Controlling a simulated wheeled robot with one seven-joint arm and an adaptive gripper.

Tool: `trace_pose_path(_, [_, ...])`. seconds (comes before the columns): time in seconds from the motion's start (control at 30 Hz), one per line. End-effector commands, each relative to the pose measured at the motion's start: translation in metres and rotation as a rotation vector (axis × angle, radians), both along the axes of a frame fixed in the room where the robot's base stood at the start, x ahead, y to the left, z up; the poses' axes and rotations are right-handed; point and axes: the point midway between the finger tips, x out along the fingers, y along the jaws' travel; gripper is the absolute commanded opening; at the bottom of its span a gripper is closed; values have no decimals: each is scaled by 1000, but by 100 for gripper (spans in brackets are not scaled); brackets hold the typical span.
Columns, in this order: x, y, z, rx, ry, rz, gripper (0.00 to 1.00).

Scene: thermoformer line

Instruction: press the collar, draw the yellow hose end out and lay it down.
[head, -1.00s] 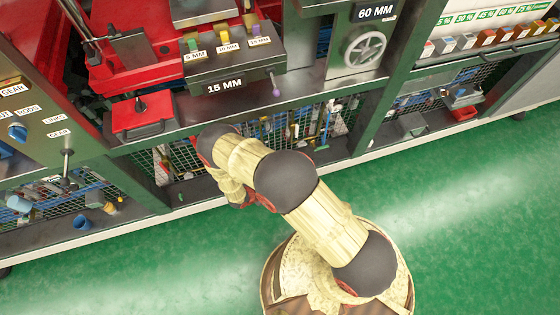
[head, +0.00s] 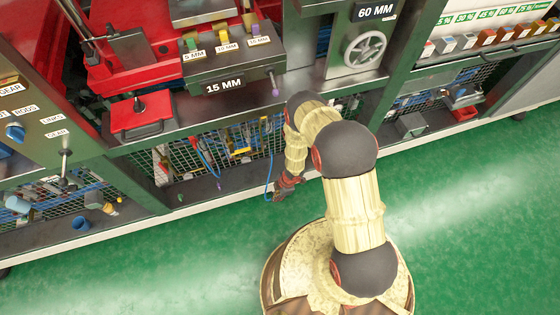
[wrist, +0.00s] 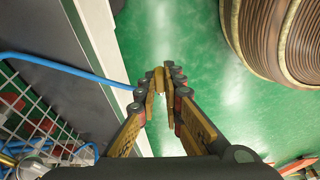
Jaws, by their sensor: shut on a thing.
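My gripper (head: 282,187) is outside the lower cabinet front, above the green floor. In the wrist view my gripper (wrist: 163,84) has its fingertips close together on a small yellowish piece, which I take to be the hose end (wrist: 158,79). A blue hose (wrist: 72,67) runs from the left up to the fingers. In the head view the blue hose (head: 269,172) hangs from the cabinet and bends down to my gripper. The hose end is hidden by my fingers in the head view. I cannot make out the collar clearly.
Wire mesh (wrist: 45,115) and the cabinet's pale bottom edge (wrist: 98,30) lie left of my gripper. Another blue hose (head: 207,165) hangs in the lower cabinet. Small parts (head: 218,186) show on its dark ledge. The green floor (head: 180,265) in front is clear.

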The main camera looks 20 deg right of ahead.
Motion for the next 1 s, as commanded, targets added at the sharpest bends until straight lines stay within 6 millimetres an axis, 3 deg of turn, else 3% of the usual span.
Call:
trace_pose_path(0.27, [16,3,-4,208,-21,-148,0])
trace_pose_path(0.4, [48,0,4,352,-69,-312,0])
trace_pose_path(0.7, [124,-41,48,498,-190,-634,0])
trace_pose_path(0.83, [140,-57,60,516,-217,-702,0])
trace_pose_path(1.0, [145,-64,64,521,-227,-732,0])
